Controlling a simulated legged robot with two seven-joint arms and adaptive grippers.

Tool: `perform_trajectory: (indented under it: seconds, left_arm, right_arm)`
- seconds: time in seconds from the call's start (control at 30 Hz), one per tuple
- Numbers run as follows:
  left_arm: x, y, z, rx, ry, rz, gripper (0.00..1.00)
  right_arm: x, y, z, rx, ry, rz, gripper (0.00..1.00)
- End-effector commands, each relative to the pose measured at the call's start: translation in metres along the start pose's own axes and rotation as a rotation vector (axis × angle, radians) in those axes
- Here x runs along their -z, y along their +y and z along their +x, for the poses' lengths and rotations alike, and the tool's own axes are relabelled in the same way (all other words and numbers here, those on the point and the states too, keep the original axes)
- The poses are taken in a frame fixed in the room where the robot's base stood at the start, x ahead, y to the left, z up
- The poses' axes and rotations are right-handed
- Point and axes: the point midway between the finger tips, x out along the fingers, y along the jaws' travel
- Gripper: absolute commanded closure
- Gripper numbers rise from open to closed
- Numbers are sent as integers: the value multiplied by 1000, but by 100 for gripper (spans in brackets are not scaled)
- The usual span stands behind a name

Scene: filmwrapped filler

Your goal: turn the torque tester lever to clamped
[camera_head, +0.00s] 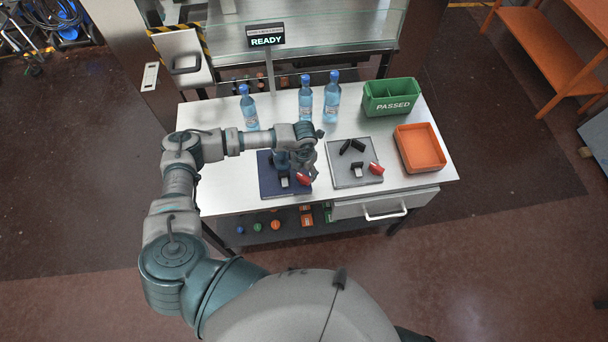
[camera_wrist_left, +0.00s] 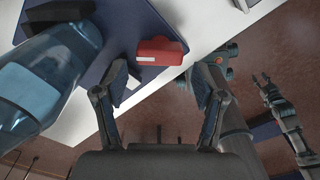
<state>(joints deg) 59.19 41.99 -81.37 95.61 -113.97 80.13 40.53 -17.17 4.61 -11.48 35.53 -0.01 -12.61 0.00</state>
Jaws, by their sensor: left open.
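A dark blue base plate (camera_head: 268,187) lies at the table's front left. It carries a red lever (camera_head: 303,177) and a small white-topped block (camera_head: 284,182). My left gripper (camera_head: 309,160) is over the plate's right side, open and empty. In the left wrist view the red lever (camera_wrist_left: 160,50) lies just ahead, between and beyond my open left fingers (camera_wrist_left: 160,95), apart from them. My arm hides part of the plate in the head view. My right gripper (camera_wrist_left: 265,88) shows small at the right.
A grey plate (camera_head: 345,180) with black blocks and another red lever (camera_head: 376,169) is to the right. An orange tray (camera_head: 437,168) and a green PASSED bin (camera_head: 392,112) stand farther right. Several bottles (camera_head: 304,98) stand at the back. A sign (camera_head: 266,41) reads READY.

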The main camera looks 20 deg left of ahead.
Motion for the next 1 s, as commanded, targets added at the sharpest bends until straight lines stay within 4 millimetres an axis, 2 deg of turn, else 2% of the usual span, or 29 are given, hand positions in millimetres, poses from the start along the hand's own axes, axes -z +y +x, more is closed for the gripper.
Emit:
perform_trajectory:
  seconds: [0.1,0.23,0.4,0.63,0.67,0.8,0.83,1.0]
  left_arm:
    - [1,0,22,-1,2,0,30]
    - [0,0,38,0,2,-1,30]
    - [0,0,47,0,-1,0,30]
    - [0,0,48,0,-1,0,30]
    - [0,0,48,0,-1,0,35]
    - [0,0,48,0,0,0,70]
    - [0,0,48,0,0,0,76]
    - [0,0,48,0,0,4,76]
  right_arm:
    - [0,0,-4,0,0,0,60]
    - [0,0,-6,0,0,0,60]
    - [0,0,-7,0,-1,0,60]
    - [0,0,-6,0,-1,0,60]
    - [0,0,-6,0,0,0,60]
    - [0,0,-6,0,-1,0,60]
    - [0,0,-6,0,-1,0,60]
    - [0,0,-6,0,0,1,60]
